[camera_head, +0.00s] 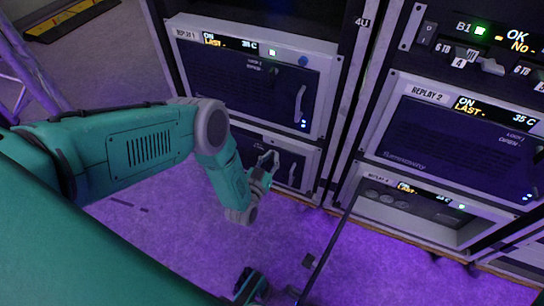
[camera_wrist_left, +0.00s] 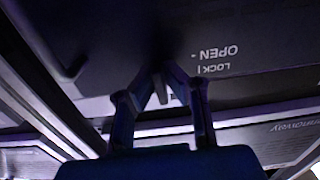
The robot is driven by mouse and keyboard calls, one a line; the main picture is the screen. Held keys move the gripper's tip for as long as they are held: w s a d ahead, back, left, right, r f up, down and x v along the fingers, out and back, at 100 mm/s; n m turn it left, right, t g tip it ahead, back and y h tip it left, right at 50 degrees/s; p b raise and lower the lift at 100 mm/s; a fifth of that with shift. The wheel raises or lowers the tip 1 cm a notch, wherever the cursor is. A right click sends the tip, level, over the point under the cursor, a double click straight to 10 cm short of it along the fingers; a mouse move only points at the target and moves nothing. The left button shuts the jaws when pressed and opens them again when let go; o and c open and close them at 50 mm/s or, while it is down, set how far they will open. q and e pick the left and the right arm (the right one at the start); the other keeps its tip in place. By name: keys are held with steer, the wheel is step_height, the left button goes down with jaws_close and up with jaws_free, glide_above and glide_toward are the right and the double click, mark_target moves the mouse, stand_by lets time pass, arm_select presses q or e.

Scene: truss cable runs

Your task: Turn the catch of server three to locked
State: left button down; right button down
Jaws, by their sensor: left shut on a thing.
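The lower left server (camera_head: 288,163) is dark with a light frame and a curved handle. Its name label is hidden behind my left arm. My left gripper (camera_head: 267,163) is at its front. In the left wrist view, my left gripper (camera_wrist_left: 163,84) is shut on a small grey catch (camera_wrist_left: 162,92), which shows between the fingertips. The print LOCK and OPEN (camera_wrist_left: 216,60) appears upside down beside it. The fingers hide much of the catch, so I cannot tell its exact angle.
Replay 1 (camera_head: 262,85) sits above, and Replay 2 (camera_head: 455,140) and Replay 4 (camera_head: 410,205) are in the right rack. A thin dark rod (camera_head: 335,232) slants across the view. The purple floor (camera_head: 150,240) looks mostly clear.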

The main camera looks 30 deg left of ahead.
arm_select(q)
steer(key=shift+s+f+m, duration=0.2)
steer(key=shift+f+m, duration=0.05)
steer(key=shift+m, duration=0.05)
steer(key=c, duration=1.8)
jaws_free()
steer(key=shift+o, duration=0.6)
steer(key=shift+w, duration=0.1)
steer(key=shift+r, duration=0.1)
steer(key=s, duration=1.2)
steer(key=shift+d, duration=0.3)
